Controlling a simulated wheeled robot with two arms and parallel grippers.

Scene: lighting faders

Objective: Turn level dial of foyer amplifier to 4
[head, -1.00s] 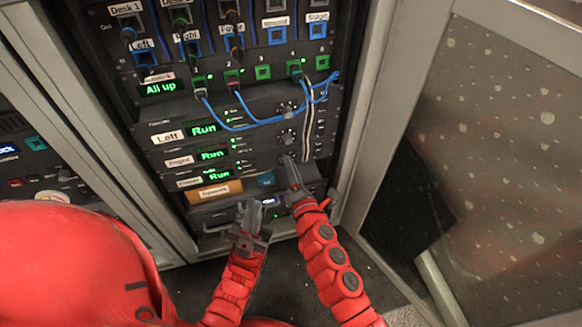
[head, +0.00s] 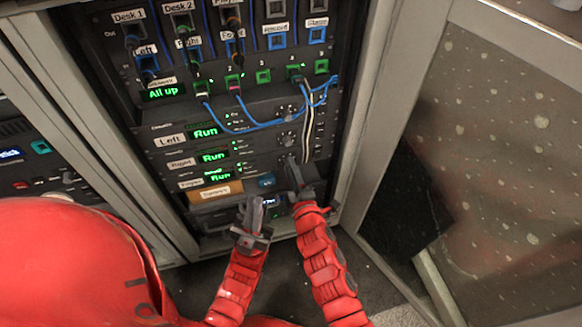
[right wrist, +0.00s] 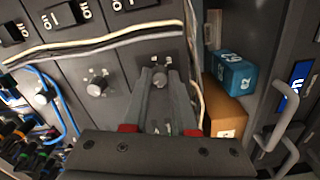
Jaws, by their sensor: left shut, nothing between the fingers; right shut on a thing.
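The foyer amplifier is the lowest of three similar units; its small label (head: 190,183) is blurred, and its green display (head: 221,177) reads "Run". My right gripper (head: 293,166) is at the right end of this unit and largely covers its level dial in the head view. In the right wrist view the dial (right wrist: 160,79) is a small grey knob between the fingertips of my right gripper (right wrist: 163,82), which is shut on it. Its scale marks are too small to read. My left gripper (head: 253,207) is shut and empty, in front of the rack, lower left of the right one.
The amplifier labelled Right (head: 181,164) and the one labelled Left (head: 171,139) are above. Blue cables (head: 262,122) and a pale cable (head: 310,125) hang near the dials. An orange-brown box (head: 215,193) and a teal box (head: 267,181) sit below. A door (head: 400,110) stands at right.

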